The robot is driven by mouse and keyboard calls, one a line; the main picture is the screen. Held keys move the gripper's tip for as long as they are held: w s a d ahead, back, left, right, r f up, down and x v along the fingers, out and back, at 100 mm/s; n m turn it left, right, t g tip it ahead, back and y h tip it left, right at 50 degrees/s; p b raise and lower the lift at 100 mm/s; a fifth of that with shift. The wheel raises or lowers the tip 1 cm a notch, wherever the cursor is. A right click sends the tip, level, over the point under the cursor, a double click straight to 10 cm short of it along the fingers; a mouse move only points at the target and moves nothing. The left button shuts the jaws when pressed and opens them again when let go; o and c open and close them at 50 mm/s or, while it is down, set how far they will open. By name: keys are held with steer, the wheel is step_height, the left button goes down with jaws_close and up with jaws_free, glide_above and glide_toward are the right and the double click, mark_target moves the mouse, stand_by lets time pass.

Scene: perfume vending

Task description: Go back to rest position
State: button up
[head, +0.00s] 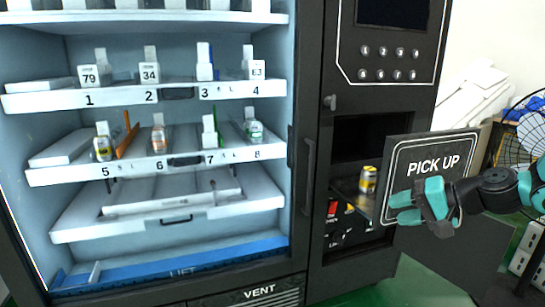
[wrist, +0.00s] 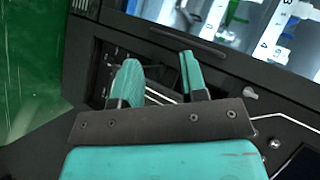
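My gripper (head: 405,205) has teal fingers and is in front of the black PICK UP door (head: 432,162), at its lower part in the head view. In the wrist view the two fingers of my gripper (wrist: 160,82) stand apart with nothing between them. A small yellow and silver can (head: 368,180) stands in the pickup compartment (head: 352,202), left of my gripper and apart from it. Whether my gripper touches the door cannot be told.
The vending machine's shelves (head: 150,175) hold several bottles and boxes behind the front at left. A black-framed fan (head: 525,130) stands at the far right, near my arm. The green floor (head: 395,290) shows below.

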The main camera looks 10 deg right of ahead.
steer(key=s+a+r+n+g, duration=0.25)
steer(key=a+n+g, duration=0.2)
steer(key=a, duration=0.85)
steer(key=s+a+r+n+g+h, duration=0.1)
steer(key=s+a+n+g+h, duration=0.1)
steer(key=s+a+n, duration=0.55)
steer(key=s+a+r+n+g+h, duration=0.1)
steer(key=s+a+n+g, duration=0.3)
steer(key=s, duration=0.6)
step_height(320, 180, up, 18)
steer(key=a+m+t+p, duration=0.1)
steer(key=p, duration=1.7)
steer(key=shift+s+r+m, duration=0.15)
steer(key=shift+s+m, duration=0.15)
steer(key=shift+s, duration=0.1)
